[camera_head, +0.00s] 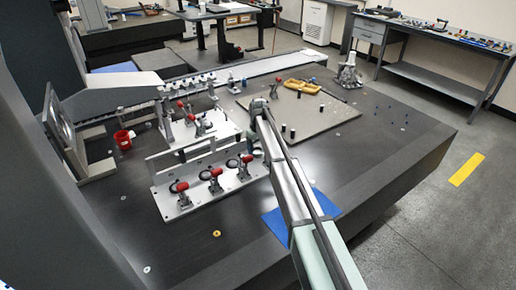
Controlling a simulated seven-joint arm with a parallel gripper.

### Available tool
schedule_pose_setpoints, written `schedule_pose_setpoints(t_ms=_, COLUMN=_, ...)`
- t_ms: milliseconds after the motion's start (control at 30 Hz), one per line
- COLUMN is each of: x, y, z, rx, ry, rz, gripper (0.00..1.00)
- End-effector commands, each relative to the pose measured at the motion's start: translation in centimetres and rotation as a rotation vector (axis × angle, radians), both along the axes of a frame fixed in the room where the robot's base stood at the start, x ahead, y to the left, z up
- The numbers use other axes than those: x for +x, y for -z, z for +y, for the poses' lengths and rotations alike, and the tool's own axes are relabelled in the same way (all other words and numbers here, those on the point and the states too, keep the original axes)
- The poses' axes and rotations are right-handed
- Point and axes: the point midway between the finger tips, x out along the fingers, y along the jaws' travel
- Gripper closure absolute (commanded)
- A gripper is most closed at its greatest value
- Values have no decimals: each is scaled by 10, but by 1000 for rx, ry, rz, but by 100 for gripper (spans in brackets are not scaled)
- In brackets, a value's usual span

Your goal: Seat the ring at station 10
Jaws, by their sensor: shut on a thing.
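My gripper (258,110) is at the far end of my arm, above the near-left edge of the beige plate (320,115). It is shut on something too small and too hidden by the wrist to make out. I cannot pick out the ring for sure. A light metal fixture (177,211) with several red-knobbed clamps and dark round parts stands left of my arm. A second plate (222,133) with red-knobbed clamps lies behind it. No station number is readable, so I cannot tell which is station 10.
A red cup (123,140) stands at the left. Several dark pegs and a yellow tool (300,86) are on the beige plate. A metal stand (348,75) is at the back right. A blue mat (275,222) lies under my arm. The dark table's right side is mostly clear.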

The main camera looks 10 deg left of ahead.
Motion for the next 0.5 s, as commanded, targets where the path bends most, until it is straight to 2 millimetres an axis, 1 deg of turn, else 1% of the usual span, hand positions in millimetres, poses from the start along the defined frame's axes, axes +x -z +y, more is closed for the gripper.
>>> schedule_pose_setpoints(t_ms=67, x=0, y=-1, z=0, rx=1, ry=0, rz=-1, gripper=75)
schedule_pose_setpoints(t_ms=100, x=0, y=-1, z=0, rx=1, ry=0, rz=-1, gripper=25)
schedule_pose_setpoints(t_ms=367, x=0, y=0, z=0, rx=0, ry=0, rz=0, gripper=0)
schedule_pose_setpoints(t_ms=500, x=0, y=0, z=0, rx=0, ry=0, rz=0, gripper=0)
